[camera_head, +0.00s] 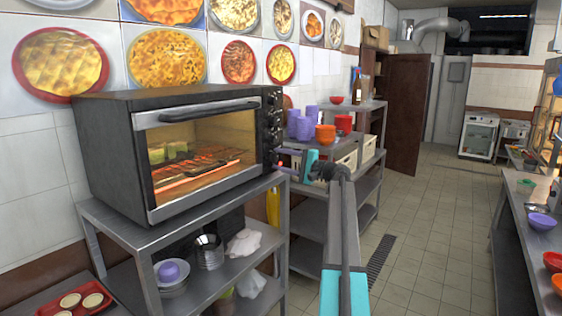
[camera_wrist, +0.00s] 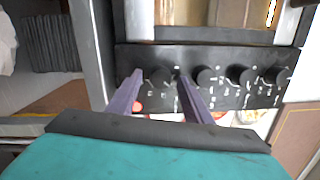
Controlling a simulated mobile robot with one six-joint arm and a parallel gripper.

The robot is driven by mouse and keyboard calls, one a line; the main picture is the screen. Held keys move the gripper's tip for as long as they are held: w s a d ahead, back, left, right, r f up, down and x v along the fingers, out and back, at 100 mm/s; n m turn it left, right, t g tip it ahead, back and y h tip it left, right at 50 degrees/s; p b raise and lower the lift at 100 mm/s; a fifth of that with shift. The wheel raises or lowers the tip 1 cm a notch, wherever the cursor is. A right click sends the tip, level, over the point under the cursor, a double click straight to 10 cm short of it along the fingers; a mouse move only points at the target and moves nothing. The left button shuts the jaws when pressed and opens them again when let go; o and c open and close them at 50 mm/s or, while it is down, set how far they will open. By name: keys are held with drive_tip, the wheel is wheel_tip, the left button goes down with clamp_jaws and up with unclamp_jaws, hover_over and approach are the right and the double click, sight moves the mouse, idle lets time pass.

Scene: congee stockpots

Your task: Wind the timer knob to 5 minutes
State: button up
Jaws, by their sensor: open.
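The toaster oven (camera_head: 180,145) stands on a steel shelf unit, its glass door shut and its inside glowing. Its control panel (camera_wrist: 145,52) carries a row of dark round knobs with white markings. The knob at the shelf end of the row (camera_wrist: 160,77) shows between my fingertips in the wrist view. My gripper (camera_wrist: 159,76) is open, with its purple fingers on either side of that knob. I cannot tell whether they touch it, which knob is the timer, or its setting. In the head view my gripper (camera_head: 279,166) is at the panel's lower end.
The steel shelf unit (camera_head: 190,222) holds bowls and cloths below the oven. Another shelf (camera_head: 310,205) with purple cups (camera_head: 304,128) and an orange bowl (camera_head: 325,134) stands just beyond my gripper. The tiled floor (camera_head: 430,230) on the right is clear.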

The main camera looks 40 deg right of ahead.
drive_tip(key=r+b+v, duration=0.1)
drive_tip(key=b+v, duration=0.2)
drive_tip(key=v, duration=1)
drive_tip(key=shift+s+f, duration=0.4)
drive_tip(key=shift+f, duration=0.15)
drive_tip(key=shift+d, duration=0.1)
